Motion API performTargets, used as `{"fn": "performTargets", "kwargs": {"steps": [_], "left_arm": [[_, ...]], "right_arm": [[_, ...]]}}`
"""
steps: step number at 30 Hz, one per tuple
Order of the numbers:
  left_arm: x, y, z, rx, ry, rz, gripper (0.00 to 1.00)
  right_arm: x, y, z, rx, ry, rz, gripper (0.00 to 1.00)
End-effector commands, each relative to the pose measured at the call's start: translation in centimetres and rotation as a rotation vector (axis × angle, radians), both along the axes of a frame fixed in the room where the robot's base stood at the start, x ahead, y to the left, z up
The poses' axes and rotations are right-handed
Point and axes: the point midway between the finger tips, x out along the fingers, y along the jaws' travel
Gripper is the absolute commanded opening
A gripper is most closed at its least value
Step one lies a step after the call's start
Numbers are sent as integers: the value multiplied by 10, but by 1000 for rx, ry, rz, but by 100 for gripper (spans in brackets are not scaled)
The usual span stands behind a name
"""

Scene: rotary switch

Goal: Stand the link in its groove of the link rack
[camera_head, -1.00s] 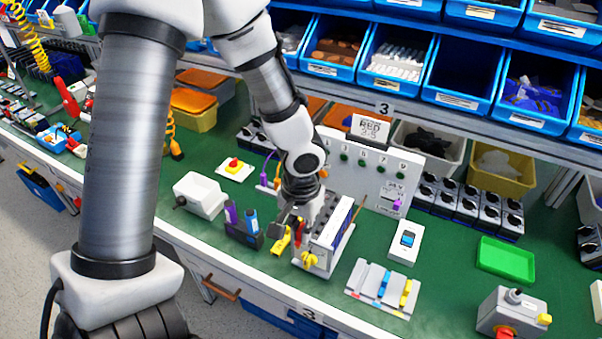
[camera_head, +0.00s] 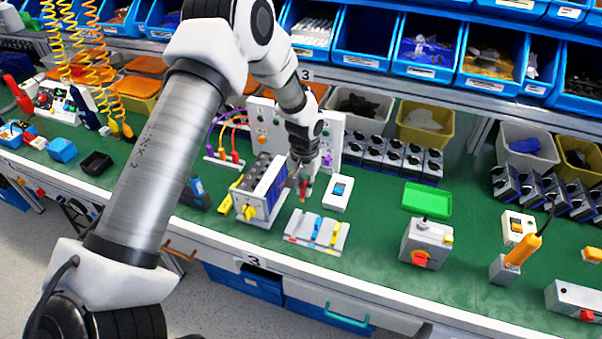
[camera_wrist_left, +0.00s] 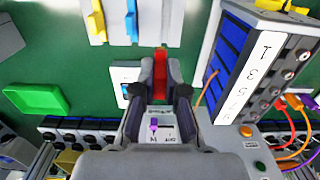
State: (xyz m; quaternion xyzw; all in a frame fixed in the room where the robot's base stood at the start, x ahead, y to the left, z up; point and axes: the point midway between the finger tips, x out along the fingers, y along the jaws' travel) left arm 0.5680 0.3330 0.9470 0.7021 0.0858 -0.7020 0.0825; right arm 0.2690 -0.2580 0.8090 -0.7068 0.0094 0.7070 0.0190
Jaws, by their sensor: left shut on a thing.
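My left gripper (camera_head: 303,184) is shut on the red link (camera_head: 303,190) and holds it above the bench, just right of the grey tester box and behind the link rack. The left wrist view shows the red link (camera_wrist_left: 162,66) upright between the fingertips (camera_wrist_left: 160,82). The pale grey link rack (camera_head: 300,229) lies flat near the bench front, with a blue link (camera_head: 317,227) and a yellow link (camera_head: 334,234) in it. The rack (camera_wrist_left: 152,24) is at the top of the left wrist view, apart from the held link. My right gripper is not in view.
The grey tester box (camera_head: 262,188) with blue panels stands close to the left gripper. A white switch plate (camera_head: 338,193) is just right of it. A green tray (camera_head: 427,199) and a grey box with a red knob (camera_head: 426,242) stand farther right.

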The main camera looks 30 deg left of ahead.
Motion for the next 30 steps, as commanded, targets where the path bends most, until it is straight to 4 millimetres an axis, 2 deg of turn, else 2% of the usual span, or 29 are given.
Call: {"fn": "performTargets", "kwargs": {"steps": [3,6,18,30], "left_arm": [[-15,0,-19,0,2,-2,0],[-19,0,-26,-1,-1,-2,0],[-21,0,-26,-4,-2,-3,0],[-20,0,-81,-3,-3,-3,0]], "right_arm": [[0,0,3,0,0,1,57],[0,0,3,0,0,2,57],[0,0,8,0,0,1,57],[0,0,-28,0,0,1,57]]}}
